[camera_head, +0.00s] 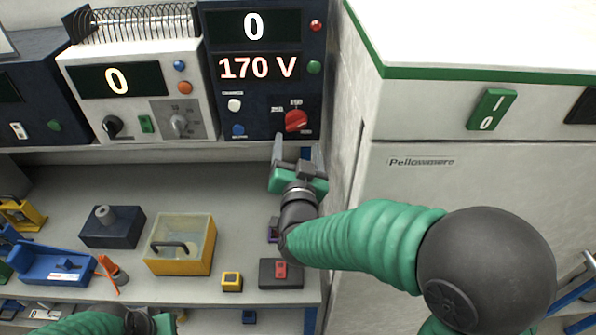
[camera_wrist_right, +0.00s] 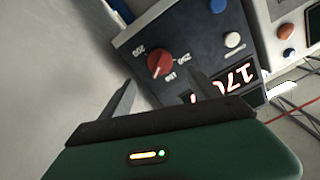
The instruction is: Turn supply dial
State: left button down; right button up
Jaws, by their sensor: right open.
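The dark blue supply unit (camera_head: 263,98) stands on the upper shelf, with displays reading 0 and 170 V. Its red dial (camera_head: 297,121) is at the lower right of its front and also shows in the right wrist view (camera_wrist_right: 160,63). My right gripper (camera_head: 294,143) is open just below the dial, its fingers pointing up at the panel. In the right wrist view the open fingertips (camera_wrist_right: 160,86) are apart, with the dial beyond the gap between them, not gripped. My left arm shows only partly at the bottom left edge; its fingers cannot be made out.
A white cabinet (camera_head: 455,210) with a green switch (camera_head: 491,109) stands close on the right. A white unit (camera_head: 137,88) with a coil on top stands left of the supply. The lower shelf holds a yellow box (camera_head: 180,246) and small parts.

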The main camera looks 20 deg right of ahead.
aim_at(296, 128)
jog(key=v, duration=0.8)
jog(key=shift+b, duration=0.3)
jog(key=shift+w, duration=0.1)
jog(key=w+d+n+p, duration=0.1)
jog(key=w, duration=0.4)
jog(key=w+d+n+p, duration=0.2)
jog(key=w, duration=0.3)
jog(key=w+d+n+p, duration=0.1)
jog(key=w+n+p, duration=0.1)
jog(key=w, duration=0.4)
jog(key=shift+w+d+f, duration=0.1)
jog(key=shift+d+f, duration=0.25)
jog(key=shift+f, duration=0.05)
jog(key=shift+c, duration=0.2)
